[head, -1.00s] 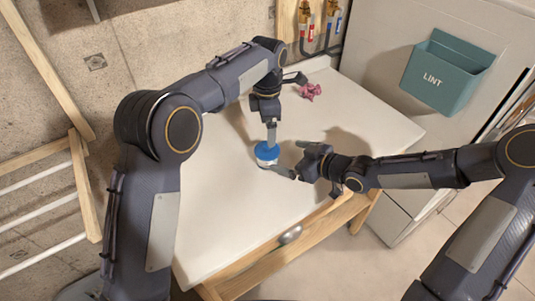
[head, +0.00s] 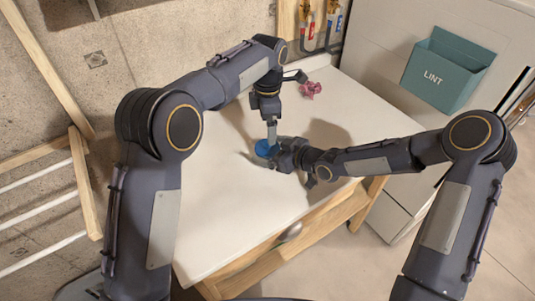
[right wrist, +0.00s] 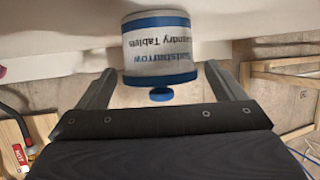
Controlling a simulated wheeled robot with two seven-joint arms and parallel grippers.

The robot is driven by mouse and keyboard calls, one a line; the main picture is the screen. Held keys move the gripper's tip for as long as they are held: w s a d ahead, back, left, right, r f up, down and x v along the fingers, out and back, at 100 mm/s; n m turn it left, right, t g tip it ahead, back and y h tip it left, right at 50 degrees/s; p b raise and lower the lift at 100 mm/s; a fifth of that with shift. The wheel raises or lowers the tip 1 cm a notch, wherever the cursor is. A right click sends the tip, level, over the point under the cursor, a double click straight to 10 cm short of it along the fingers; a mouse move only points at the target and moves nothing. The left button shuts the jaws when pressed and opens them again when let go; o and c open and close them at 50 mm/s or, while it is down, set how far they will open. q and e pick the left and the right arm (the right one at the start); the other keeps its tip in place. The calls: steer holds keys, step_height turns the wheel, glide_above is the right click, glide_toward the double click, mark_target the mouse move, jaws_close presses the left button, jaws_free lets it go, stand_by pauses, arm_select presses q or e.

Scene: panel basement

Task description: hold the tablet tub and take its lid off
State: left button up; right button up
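The tablet tub stands on the white worktop (head: 225,215); in the head view mostly its blue lid (head: 262,149) shows. In the right wrist view the tub (right wrist: 158,45) appears upside down, white with blue bands, lettered "Laundry Tablets", with a blue tab (right wrist: 161,94) at the lid end. My right gripper (head: 275,157) is at the tub's side. Its fingers are open, one on either side of the tub, with visible gaps. My left gripper (head: 271,138) points down at the lid from above; its fingers overlap, hiding whether they grip.
A crumpled pink cloth (head: 310,89) lies at the back of the worktop. A teal "LINT" bin (head: 447,70) hangs on the white appliance to the right. A wooden rack (head: 85,190) stands at the left. The worktop's near left part is clear.

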steer(key=c, duration=1.2)
steer(key=o, duration=1.4)
